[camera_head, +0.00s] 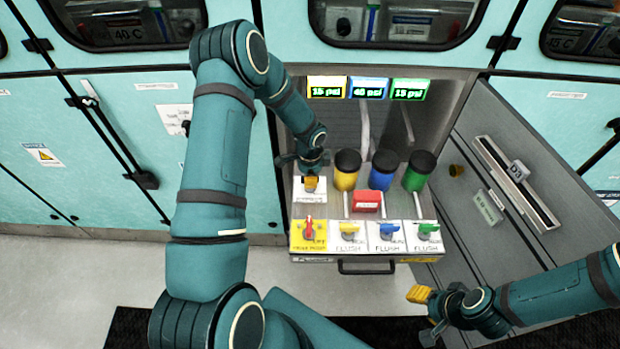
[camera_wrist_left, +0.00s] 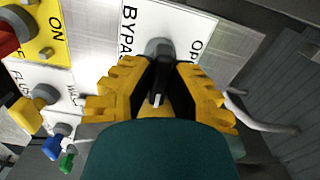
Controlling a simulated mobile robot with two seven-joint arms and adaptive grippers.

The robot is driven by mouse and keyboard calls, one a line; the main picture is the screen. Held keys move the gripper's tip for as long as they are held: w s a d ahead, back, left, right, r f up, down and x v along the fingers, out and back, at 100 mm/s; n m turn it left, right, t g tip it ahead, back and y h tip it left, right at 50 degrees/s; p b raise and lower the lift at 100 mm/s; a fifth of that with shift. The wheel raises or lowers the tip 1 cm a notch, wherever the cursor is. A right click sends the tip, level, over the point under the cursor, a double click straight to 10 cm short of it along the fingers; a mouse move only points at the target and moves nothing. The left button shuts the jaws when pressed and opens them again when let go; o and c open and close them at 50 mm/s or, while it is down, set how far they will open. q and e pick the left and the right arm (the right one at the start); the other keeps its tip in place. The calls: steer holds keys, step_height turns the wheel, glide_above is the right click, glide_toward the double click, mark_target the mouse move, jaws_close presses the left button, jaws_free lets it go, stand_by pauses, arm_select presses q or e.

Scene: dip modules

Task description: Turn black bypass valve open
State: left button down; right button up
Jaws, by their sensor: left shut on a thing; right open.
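The black bypass valve handle (camera_wrist_left: 160,80) sits on a white plate (camera_wrist_left: 195,25) lettered "BYPASS" and "OP…" in the left wrist view. My left gripper (camera_wrist_left: 160,88) is shut on this handle, with its yellow fingers on either side. In the head view my left gripper (camera_head: 311,184) is at the upper left of the panel, over the white bypass plate (camera_head: 309,196), and hides the handle. My right gripper (camera_head: 425,312) is at the lower right, apart from the panel, open and empty.
Yellow (camera_head: 347,170), blue (camera_head: 382,170) and green (camera_head: 418,171) black-topped canisters stand beside the bypass plate. A red block (camera_head: 366,201) and a red knob (camera_head: 309,229) are close by. Flush valves line the front edge. An open grey door (camera_head: 500,150) stands to the right.

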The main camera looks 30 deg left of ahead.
arm_select(q)
steer(key=shift+f+n+b, duration=0.15)
steer(key=shift+n+b, duration=0.45)
steer(key=shift+n, duration=0.6)
steer(key=n+b, duration=0.1)
steer(key=n, duration=0.1)
steer(key=shift+n, duration=0.4)
steer(key=n+b, duration=0.1)
steer(key=n, duration=0.2)
steer(key=shift+n, duration=0.3)
steer(key=n, duration=0.3)
steer(key=shift+s+n, duration=0.1)
steer(key=shift+n, duration=2.4)
steer(key=c, duration=0.9)
jaws_free()
steer(key=shift+c, duration=0.2)
